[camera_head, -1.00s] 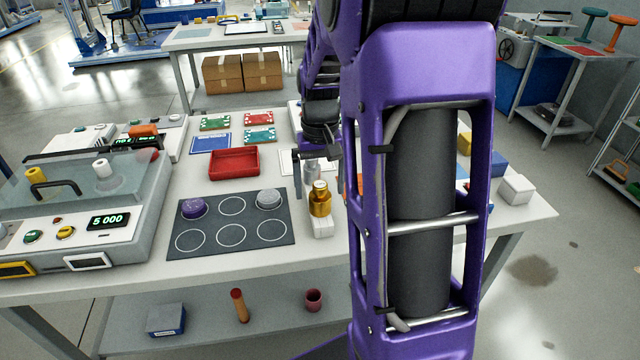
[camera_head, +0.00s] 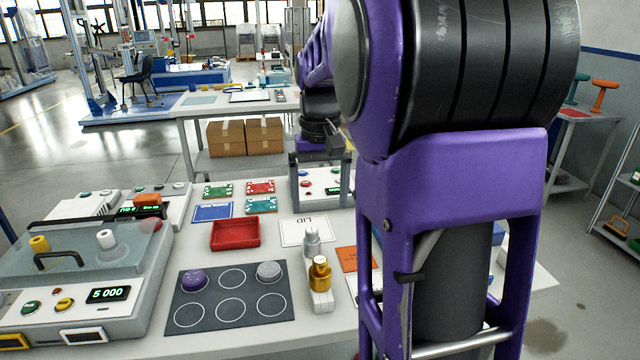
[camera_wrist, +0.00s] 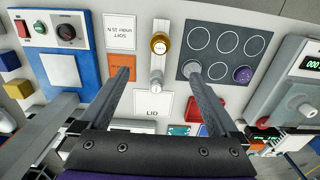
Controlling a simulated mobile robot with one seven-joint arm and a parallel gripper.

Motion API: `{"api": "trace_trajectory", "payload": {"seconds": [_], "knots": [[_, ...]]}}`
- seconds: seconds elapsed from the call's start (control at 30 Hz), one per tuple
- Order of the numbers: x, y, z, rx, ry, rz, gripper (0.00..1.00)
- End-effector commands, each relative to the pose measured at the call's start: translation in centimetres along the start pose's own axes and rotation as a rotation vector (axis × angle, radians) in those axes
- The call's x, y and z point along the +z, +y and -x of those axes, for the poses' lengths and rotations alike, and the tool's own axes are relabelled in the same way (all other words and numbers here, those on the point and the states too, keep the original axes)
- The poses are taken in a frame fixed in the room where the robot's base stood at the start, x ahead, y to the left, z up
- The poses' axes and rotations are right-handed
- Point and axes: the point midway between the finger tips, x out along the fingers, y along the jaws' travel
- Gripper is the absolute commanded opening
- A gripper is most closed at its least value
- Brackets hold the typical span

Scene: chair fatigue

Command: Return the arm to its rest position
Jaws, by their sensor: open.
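My gripper (camera_head: 320,200) hangs over the back part of the workbench in the head view, fingers pointing down. In the wrist view its two dark fingers (camera_wrist: 157,72) are spread wide apart with nothing held between them. The bench top shows well below the fingertips. My purple arm rises at the right of the head view and hides part of the bench's right side.
A dark ringed mat (camera_head: 231,322), red tray (camera_head: 235,234) and grey machine (camera_head: 80,290) lie left. A second table (camera_head: 215,108) stands behind.

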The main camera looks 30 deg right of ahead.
Motion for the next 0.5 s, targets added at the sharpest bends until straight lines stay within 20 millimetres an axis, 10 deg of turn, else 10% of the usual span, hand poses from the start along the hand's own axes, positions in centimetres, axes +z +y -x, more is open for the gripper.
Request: {"api": "trace_trajectory", "payload": {"seconds": [0.5], "knots": [[0.02,0.00,1.71,0.000,0.000,0.000,0.97]]}}
